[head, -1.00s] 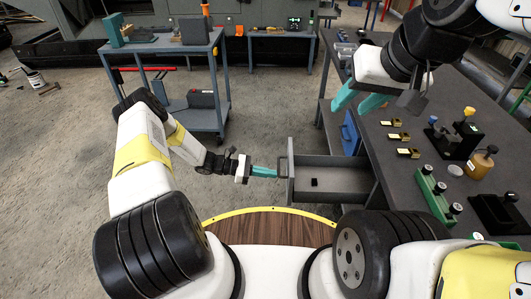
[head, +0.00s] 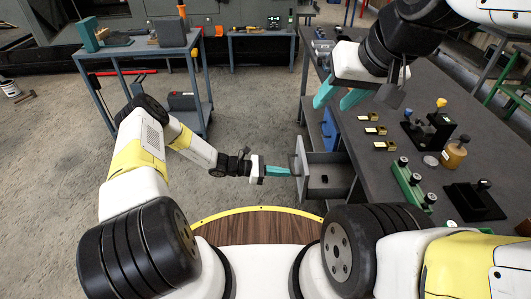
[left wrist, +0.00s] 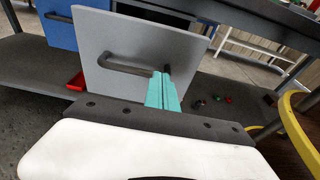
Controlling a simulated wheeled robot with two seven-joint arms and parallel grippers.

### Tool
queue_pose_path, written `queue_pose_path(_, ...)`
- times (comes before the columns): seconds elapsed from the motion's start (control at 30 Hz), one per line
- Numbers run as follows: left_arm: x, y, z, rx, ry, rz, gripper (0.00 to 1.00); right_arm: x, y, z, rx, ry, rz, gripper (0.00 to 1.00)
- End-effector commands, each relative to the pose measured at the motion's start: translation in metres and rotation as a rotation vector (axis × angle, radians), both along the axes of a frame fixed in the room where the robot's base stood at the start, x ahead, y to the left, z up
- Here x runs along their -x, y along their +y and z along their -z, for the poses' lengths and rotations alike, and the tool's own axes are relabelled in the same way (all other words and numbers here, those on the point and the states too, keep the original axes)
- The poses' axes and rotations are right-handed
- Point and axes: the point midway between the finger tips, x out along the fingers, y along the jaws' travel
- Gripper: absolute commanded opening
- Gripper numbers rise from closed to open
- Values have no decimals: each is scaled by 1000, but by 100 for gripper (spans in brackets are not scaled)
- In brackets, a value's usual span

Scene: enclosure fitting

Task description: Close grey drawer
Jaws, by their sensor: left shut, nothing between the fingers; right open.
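The grey drawer (head: 328,177) sticks out part way from under the right-hand workbench, with a small black object (head: 325,179) inside it. Its flat grey front with a dark bar handle (left wrist: 125,64) fills the upper left of the left wrist view. My left gripper (head: 284,171) is shut and empty. Its teal fingers (left wrist: 163,90) are at the drawer front beside one end of the handle; I cannot tell whether they touch. My right gripper (head: 337,101) is open and empty above the workbench's left edge.
The dark workbench (head: 400,119) carries brass blocks, a green block (head: 410,181), a brown bottle (head: 455,152) and black fixtures. A blue drawer (head: 330,129) sits beyond the grey one. A blue-grey cart (head: 140,48) stands at the back left. Floor left of the drawer is clear.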

Motion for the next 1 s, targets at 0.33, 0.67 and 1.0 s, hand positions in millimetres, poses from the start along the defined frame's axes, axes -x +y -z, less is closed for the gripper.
queue_pose_path(0.33, 2, -96, 0, 2, 1, 4, 0, 0, 0, 0, 0, 0, 0, 41)
queue_pose_path(0.67, 1, -155, 0, 1, 0, 2, 0, 0, 0, 0, 0, 0, 0, 41)
queue_pose_path(1.0, 0, -175, 0, 0, 0, 0, 0, 0, 0, 0, 0, 0, 0, 41)
